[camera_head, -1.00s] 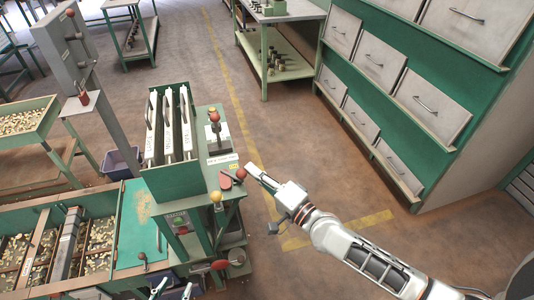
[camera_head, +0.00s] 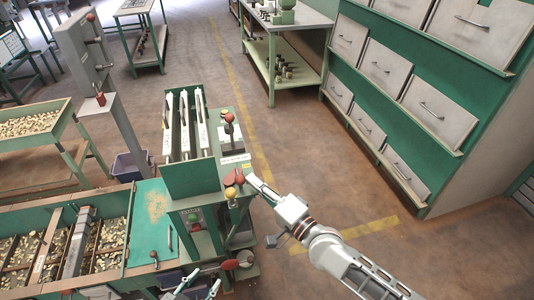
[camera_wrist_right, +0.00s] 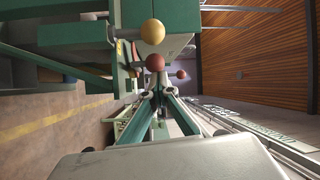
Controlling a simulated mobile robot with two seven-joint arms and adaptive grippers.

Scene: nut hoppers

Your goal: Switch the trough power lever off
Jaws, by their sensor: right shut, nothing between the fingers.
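In the head view, a red ball knob (camera_head: 240,179) and a yellow ball knob (camera_head: 231,193) sit at the front right of the green machine (camera_head: 190,181). Lettering there is too small to read, so I cannot tell which knob is the trough power lever. My right gripper (camera_head: 251,179) is shut and empty, its tip right beside the red knob. In the right wrist view, the fingertips (camera_wrist_right: 156,94) lie just below a red knob (camera_wrist_right: 155,62), with a yellow knob (camera_wrist_right: 152,31) above; contact is unclear. My left gripper (camera_head: 197,288) shows at the bottom edge, fingers apart.
Another red-topped lever (camera_head: 229,118) stands on the machine behind. A red handle (camera_head: 230,265) sits lower down. The trough (camera_head: 125,232) with nuts is at left, a drawer cabinet (camera_head: 480,105) at right. The floor between is clear.

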